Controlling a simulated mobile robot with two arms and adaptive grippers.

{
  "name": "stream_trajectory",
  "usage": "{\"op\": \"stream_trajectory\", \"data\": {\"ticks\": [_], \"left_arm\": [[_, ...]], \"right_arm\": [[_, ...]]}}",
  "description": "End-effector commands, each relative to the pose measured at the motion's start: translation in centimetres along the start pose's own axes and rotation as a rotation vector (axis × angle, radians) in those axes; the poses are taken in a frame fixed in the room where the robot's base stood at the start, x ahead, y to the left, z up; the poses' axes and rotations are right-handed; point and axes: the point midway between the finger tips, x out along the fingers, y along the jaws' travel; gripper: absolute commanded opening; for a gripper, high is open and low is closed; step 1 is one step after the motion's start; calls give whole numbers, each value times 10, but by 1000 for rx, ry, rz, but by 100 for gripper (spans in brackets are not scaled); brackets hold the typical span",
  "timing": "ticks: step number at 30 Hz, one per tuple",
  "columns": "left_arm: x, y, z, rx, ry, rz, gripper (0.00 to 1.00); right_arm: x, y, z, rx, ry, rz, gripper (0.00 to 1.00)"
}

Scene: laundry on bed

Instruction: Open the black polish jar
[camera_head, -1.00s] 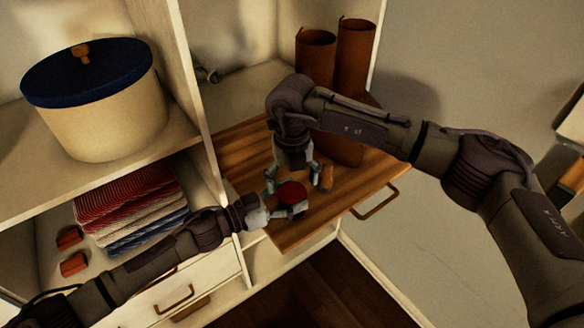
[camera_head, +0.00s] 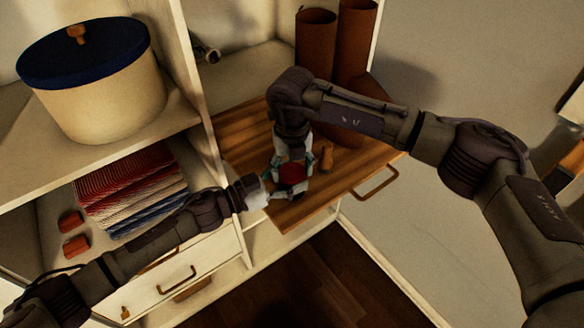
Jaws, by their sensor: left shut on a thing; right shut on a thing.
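A small round jar with a dark red top (camera_head: 292,173) and a darker lower side is between my two grippers, over the wooden pull-out board. My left gripper (camera_head: 276,194) reaches in from the left and is shut on the jar's lower part. My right gripper (camera_head: 293,170) comes down from above and is shut on the jar's red top, one finger at each side. The fingers hide much of the jar's side. I cannot tell whether the top is loose from the body.
The wooden board (camera_head: 245,150) carries tall brown boots (camera_head: 315,42) and a small wooden object (camera_head: 326,158). Folded towels (camera_head: 130,190) and small reddish items (camera_head: 75,246) lie on the left shelf. A blue-lidded round box (camera_head: 105,100) stands above.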

Motion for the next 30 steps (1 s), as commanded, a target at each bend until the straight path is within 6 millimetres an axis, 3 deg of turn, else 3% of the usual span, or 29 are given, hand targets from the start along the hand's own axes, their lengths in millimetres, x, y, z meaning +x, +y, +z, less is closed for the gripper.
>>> {"op": "stream_trajectory", "data": {"ticks": [7, 30], "left_arm": [[0, 0, 0, 0, 0, 2, 0], [0, 0, 0, 0, 0, -1, 0]], "right_arm": [[-1, 0, 0, -346, -1, -3, 26], [0, 0, 0, -339, 0, 0, 25]]}}
